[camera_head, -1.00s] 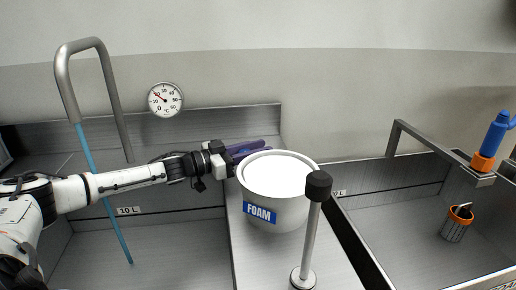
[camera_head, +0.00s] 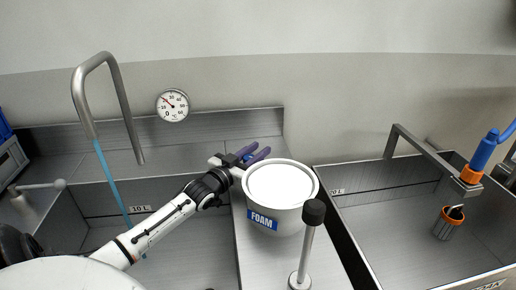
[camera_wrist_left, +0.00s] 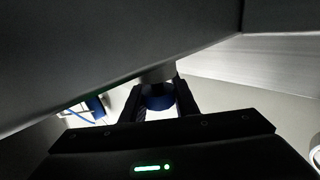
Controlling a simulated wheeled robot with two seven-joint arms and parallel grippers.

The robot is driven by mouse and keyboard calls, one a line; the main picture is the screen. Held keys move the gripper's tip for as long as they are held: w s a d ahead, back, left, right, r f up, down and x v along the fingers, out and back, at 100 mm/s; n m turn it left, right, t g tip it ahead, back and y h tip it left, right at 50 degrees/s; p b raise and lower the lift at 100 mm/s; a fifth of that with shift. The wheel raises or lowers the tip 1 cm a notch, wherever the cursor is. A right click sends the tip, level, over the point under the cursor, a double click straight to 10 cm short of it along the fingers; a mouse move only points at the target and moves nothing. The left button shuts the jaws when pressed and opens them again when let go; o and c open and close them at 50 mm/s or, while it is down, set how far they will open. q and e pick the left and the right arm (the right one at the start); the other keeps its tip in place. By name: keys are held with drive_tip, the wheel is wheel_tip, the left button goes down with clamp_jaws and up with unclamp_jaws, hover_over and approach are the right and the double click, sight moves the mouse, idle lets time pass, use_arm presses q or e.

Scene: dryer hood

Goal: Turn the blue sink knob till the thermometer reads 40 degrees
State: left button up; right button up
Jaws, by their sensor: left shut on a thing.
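My left gripper (camera_head: 256,152) reaches in from the lower left to the rear ledge, beside the foam tub. It is shut on the blue sink knob (camera_head: 249,157), of which only a small blue patch shows between the fingers. In the left wrist view the blue knob (camera_wrist_left: 158,97) sits between the two dark fingers. A blue water stream (camera_head: 110,183) falls from the grey faucet (camera_head: 127,105). My right gripper is not in view.
The white FOAM tub (camera_head: 281,184) stands close to the right of my gripper. A black-topped post (camera_head: 308,243) stands in front of it. To the right is a second sink with a grey faucet (camera_head: 420,150) and an orange-rimmed cup (camera_head: 449,223).

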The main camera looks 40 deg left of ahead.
use_arm(q)
drive_tip(key=shift+r, duration=0.1)
idle(0.4)
drive_tip(key=o, duration=1.1)
drive_tip(key=shift+c, duration=0.2)
drive_tip(key=shift+s, duration=0.55)
drive_tip(key=s, duration=0.6)
drive_tip(key=s+d, duration=0.1)
drive_tip(key=s, duration=0.2)
